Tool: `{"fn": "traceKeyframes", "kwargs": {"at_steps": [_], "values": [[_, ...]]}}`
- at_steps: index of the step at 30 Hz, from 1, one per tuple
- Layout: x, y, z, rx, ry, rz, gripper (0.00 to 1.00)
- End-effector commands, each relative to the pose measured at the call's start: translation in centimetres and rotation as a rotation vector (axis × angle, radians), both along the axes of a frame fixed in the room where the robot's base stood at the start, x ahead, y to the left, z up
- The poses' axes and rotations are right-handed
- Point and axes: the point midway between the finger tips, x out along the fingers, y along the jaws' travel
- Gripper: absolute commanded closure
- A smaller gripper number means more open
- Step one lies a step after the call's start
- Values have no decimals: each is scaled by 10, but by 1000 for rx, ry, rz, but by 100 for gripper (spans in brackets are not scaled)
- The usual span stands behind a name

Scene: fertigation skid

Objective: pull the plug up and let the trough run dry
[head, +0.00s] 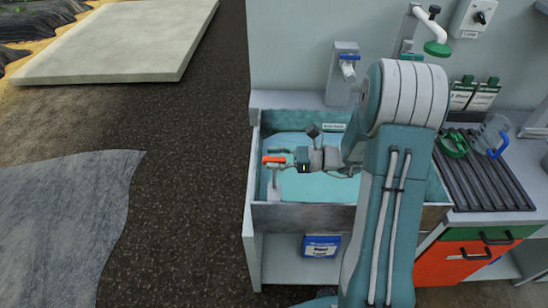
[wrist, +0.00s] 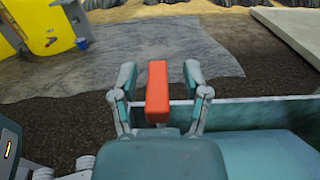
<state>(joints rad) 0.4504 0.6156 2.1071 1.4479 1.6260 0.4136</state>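The trough (head: 300,217) is a grey-rimmed basin holding pale teal water (head: 322,188). A red bar handle (head: 273,159), which I take to be the plug's, stands near its left wall. A pale stem (head: 274,186) runs down from the handle toward the water; its lower end is hard to make out. My gripper (head: 282,160) is at the handle. In the wrist view the red handle (wrist: 158,90) sits between the two fingers of my gripper (wrist: 159,76), with a visible gap on each side. The fingers are open around it.
A wall tap (head: 348,68) is behind the trough. To the right are a dark slatted rack (head: 490,180), a green item (head: 453,143) and a clear jug with a blue handle (head: 493,133). A blue-and-white box (head: 321,246) sits on the shelf below. Open ground lies left.

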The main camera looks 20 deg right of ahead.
Motion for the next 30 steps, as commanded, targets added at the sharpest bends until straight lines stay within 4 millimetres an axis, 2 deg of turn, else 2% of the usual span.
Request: {"fn": "traceKeyframes", "kwargs": {"at_steps": [7, 21, 25, 30], "values": [[-3, -8, 0, 0, 1, -2, 40], [-29, -94, -2, -1, 1, -4, 40], [-34, -108, -2, 1, 2, -1, 40], [-36, -114, -2, 0, 2, 0, 40]]}}
